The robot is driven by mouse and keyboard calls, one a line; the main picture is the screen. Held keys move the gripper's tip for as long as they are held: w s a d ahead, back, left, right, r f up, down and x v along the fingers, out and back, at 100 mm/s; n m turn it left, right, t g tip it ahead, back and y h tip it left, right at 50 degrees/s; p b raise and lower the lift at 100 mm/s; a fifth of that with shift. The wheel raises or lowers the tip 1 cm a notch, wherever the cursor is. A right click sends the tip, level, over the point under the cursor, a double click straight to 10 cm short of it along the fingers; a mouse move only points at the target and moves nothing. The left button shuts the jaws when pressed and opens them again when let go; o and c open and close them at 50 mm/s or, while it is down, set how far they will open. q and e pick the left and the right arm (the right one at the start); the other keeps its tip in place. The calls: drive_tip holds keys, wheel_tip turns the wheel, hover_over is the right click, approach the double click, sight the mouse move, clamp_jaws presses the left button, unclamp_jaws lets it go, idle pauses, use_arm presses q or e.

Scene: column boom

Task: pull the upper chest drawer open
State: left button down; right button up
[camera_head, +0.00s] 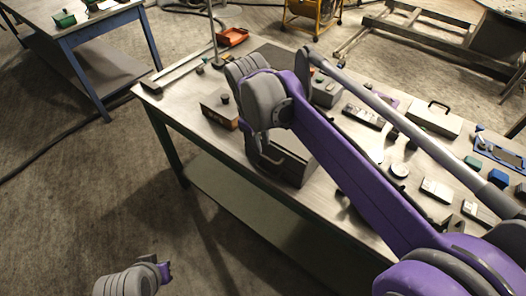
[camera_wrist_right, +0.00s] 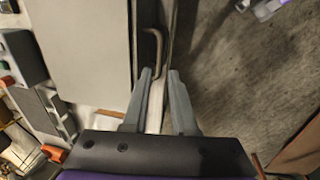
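The chest (camera_head: 290,160) is a dark grey box near the front edge of the workbench, partly hidden behind my right forearm and wrist in the head view. In the right wrist view its flat grey top (camera_wrist_right: 80,50) fills the left side. A bent metal handle (camera_wrist_right: 155,48) stands out from its front face. My right gripper (camera_wrist_right: 161,72) is open, its two grey fingers apart. The handle lies just beyond the fingertips, roughly in line with the gap; I see no grip on it. My left gripper (camera_head: 165,271) is low at the lower left, away from the bench; its fingers are unclear.
A blue-legged table (camera_head: 82,30) stands at the upper left. The floor before the bench is clear.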

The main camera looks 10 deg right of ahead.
sight(265, 157)
drive_tip(key=f, duration=0.3)
drive_tip(key=d+f, duration=0.1)
drive_tip(key=f, duration=0.1)
drive_tip(key=shift+w+f, duration=0.35)
drive_tip(key=shift+w, duration=0.05)
clamp_jaws()
idle(1.0)
